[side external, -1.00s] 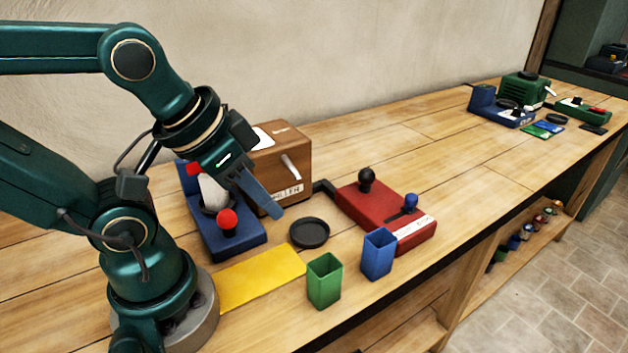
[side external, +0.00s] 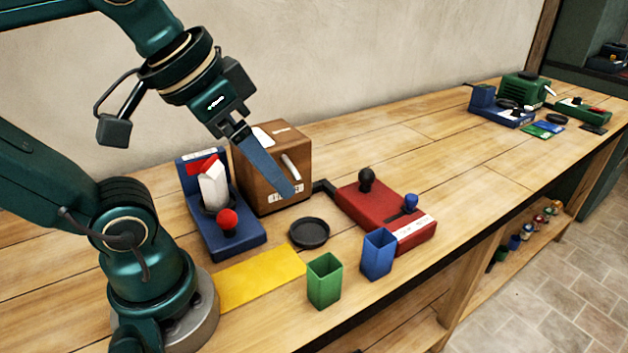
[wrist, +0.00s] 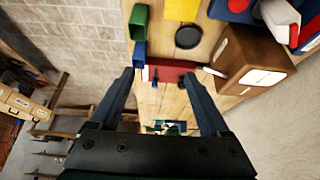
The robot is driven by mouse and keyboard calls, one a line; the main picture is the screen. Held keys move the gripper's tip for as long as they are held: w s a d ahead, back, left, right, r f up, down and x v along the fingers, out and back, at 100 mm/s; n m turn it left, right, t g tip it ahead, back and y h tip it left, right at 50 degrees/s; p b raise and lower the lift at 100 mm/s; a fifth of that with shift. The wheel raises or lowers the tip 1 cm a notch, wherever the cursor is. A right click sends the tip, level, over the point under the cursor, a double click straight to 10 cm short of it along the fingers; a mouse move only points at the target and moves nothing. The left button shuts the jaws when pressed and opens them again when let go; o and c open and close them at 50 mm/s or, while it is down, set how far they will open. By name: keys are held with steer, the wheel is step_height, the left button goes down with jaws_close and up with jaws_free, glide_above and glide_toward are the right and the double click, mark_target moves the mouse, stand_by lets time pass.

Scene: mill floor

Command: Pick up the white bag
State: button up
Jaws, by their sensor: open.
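The white bag (side external: 213,188) stands upright on the blue machine (side external: 228,236) at the left of the bench, behind a red ball knob (side external: 227,219). In the wrist view the white bag (wrist: 279,17) shows at the upper right. My gripper (side external: 290,192) is open and empty, in the air in front of the brown wooden box (side external: 268,185) and to the right of the bag. In the wrist view my gripper's two fingers (wrist: 160,76) are wide apart with nothing held between them.
A yellow mat (side external: 262,277), a black round dish (side external: 309,233), a green cup (side external: 323,280) and a blue cup (side external: 377,254) lie near the front edge. A red machine (side external: 387,216) with knobs stands right of the box. The bench beyond it is largely clear.

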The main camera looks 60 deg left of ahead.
steer(key=w+a+n+g+y, duration=0.1)
steer(key=a+n+g, duration=0.1)
steer(key=a, duration=0.4)
steer(key=w+a+n+g, duration=0.1)
steer(key=w+a+n, duration=0.15)
steer(key=a, duration=0.25)
steer(key=n+g+h, duration=0.1)
steer(key=n+g, duration=0.2)
steer(key=n, duration=0.2)
glide_above(213, 170)
steer(key=shift+m, duration=0.25)
step_height(213, 170, down, 11)
steer(key=shift+r, duration=0.15)
steer(key=shift+f, duration=2.75)
jaws_close()
